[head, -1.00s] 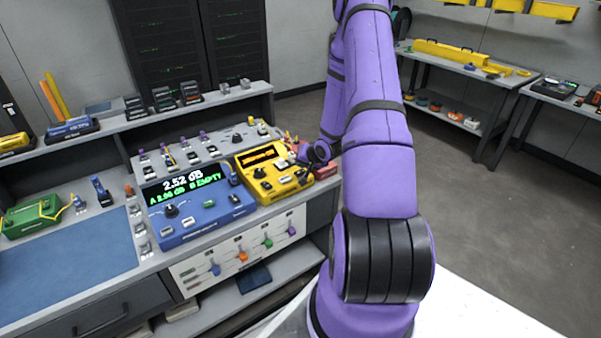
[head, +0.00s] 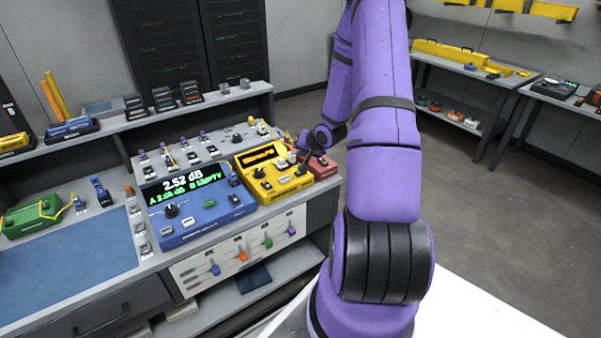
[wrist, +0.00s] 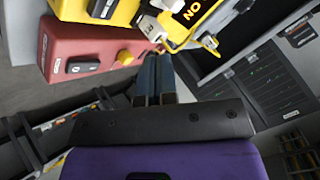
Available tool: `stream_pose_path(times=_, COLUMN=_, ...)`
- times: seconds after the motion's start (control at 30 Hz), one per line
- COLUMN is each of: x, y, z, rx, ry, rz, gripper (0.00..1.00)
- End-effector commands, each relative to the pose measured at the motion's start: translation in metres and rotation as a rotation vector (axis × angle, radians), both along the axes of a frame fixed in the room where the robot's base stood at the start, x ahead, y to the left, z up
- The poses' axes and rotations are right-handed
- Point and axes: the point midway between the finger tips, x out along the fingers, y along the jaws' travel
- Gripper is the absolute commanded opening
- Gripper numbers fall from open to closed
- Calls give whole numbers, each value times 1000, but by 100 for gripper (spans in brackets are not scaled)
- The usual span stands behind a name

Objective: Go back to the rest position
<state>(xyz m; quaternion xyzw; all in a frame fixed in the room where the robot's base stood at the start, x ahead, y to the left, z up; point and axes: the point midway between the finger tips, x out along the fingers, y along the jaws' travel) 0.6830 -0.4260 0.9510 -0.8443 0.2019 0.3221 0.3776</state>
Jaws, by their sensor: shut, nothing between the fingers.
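My gripper (wrist: 156,62) shows in the wrist view with its two dark fingers together and nothing between them. In the head view its dark end (head: 320,138) is above the right end of the bench, close to the yellow device (head: 270,172) and the red box (head: 322,166). My purple arm covers the middle of that view. In the wrist view the red box (wrist: 92,48) is left of the fingers and the yellow device (wrist: 195,15) is beyond them. Contact with either is not visible.
A blue meter (head: 200,208) reading 2.52 dB stands left of the yellow device. A blue mat (head: 65,255) and a green device (head: 32,214) are further left. A raised shelf (head: 200,104) runs behind. Open floor (head: 470,225) lies right of my arm, before a side table (head: 470,72).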

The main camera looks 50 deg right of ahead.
Motion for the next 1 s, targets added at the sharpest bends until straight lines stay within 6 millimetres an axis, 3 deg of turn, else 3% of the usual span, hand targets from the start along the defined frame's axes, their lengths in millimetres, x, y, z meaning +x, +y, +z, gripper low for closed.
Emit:
stream_pose_path(times=0.67, x=1, y=1, z=4, rx=-9, ry=4, rz=5, gripper=0)
stream_pose_path(times=0.83, x=9, y=13, z=35, rx=-80, ry=45, rz=37, gripper=0)
stream_pose_path(times=1.0, x=16, y=38, z=89, rx=-192, ry=117, rz=87, gripper=0)
